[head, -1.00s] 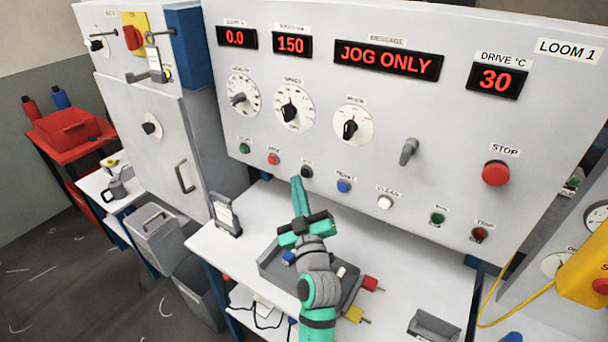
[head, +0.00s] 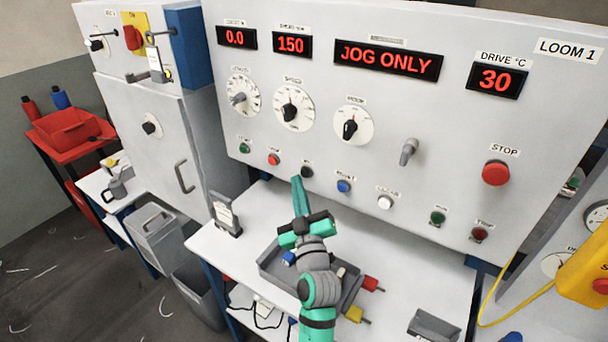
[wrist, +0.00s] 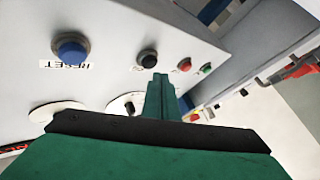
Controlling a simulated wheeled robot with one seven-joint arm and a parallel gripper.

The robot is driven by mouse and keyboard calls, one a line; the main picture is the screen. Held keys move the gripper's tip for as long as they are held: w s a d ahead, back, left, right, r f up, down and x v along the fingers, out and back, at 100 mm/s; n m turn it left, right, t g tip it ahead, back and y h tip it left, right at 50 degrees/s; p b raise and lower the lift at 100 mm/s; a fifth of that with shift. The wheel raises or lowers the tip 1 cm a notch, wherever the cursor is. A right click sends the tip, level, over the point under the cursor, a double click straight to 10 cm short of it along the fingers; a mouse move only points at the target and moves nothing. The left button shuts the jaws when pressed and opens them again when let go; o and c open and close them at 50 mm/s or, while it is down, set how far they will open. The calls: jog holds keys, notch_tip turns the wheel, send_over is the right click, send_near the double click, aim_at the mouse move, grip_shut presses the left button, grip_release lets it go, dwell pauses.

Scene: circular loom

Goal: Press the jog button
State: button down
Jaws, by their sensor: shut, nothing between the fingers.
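The black button (head: 306,172) sits in the lower button row of the panel, between a red button (head: 274,160) and a blue button (head: 344,186). Its label is too blurred to read, so I cannot confirm that it says jog. My gripper (head: 297,182) is shut and empty, with its tip just below and left of the black button in the head view. In the wrist view, the black button (wrist: 147,57) shows just beyond the fingertips (wrist: 159,80), with a gap in the picture. I see no contact.
The blue button's label reads RESET in the wrist view. A white button (head: 385,202) is farther right. A grey tray (head: 268,262) lies on the bench below my arm. A small stand (head: 226,216) is at the bench's left. The display (head: 388,60) reads JOG ONLY.

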jog(key=shift+d, duration=0.1)
jog(key=shift+w+d, duration=0.15)
jog(key=shift+w, duration=0.2)
jog(key=shift+w+d, duration=0.3)
jog(key=shift+w, duration=0.05)
dwell(0.9)
jog(key=shift+s+a, duration=0.5)
jog(key=shift+s, duration=0.2)
jog(key=shift+s+a, duration=0.75)
jog(key=shift+s, duration=0.3)
jog(key=shift+s+a, duration=0.75)
jog(key=shift+s, duration=0.25)
dwell(3.5)
